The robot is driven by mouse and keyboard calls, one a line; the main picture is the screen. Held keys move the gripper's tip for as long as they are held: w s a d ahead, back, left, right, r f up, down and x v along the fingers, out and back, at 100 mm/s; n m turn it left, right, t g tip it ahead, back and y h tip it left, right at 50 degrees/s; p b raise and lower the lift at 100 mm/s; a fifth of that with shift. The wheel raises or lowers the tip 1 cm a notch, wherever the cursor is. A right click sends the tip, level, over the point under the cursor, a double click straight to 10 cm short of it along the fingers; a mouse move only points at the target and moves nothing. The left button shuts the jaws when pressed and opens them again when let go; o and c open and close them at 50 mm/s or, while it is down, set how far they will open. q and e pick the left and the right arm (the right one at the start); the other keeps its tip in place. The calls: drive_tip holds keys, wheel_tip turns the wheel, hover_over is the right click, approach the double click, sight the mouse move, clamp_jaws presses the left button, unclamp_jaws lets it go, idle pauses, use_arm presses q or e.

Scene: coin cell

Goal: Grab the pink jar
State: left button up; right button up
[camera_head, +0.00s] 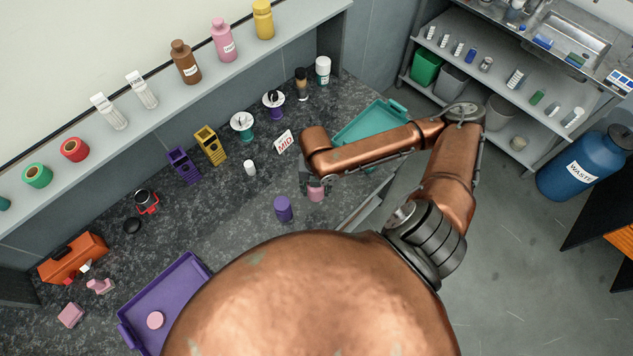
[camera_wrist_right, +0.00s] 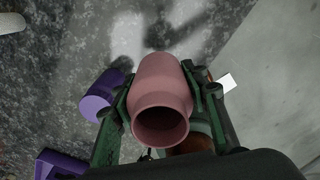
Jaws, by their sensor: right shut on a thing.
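The pink jar (camera_head: 316,194) is at the front edge of the dark speckled counter, right of a purple jar (camera_head: 283,208). My right gripper (camera_head: 317,184) is over it from above. In the right wrist view the pink jar (camera_wrist_right: 161,100) sits between the two green fingers of my right gripper (camera_wrist_right: 160,104), which are shut on its sides. Its open mouth faces the camera. The purple jar (camera_wrist_right: 102,96) is close by on the left, apart from the pink jar. I cannot tell whether the pink jar touches the counter. My left gripper is not in view.
A teal tray (camera_head: 398,106) lies behind my right arm, and a purple tray (camera_head: 190,268) with a pink round thing is at the lower left. A "MID" sign (camera_head: 284,142) stands behind the jars. A shelf (camera_head: 170,95) with bottles runs along the back.

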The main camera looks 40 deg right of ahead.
drive_tip(key=shift+s+a+r+p, duration=0.6)
drive_tip(key=shift+s+a+p, duration=0.1)
drive_tip(key=shift+s+a, duration=0.15)
drive_tip(key=shift+s+a+r+p, duration=0.55)
drive_tip(key=shift+s+a+p, duration=0.1)
drive_tip(key=shift+s+a, duration=0.2)
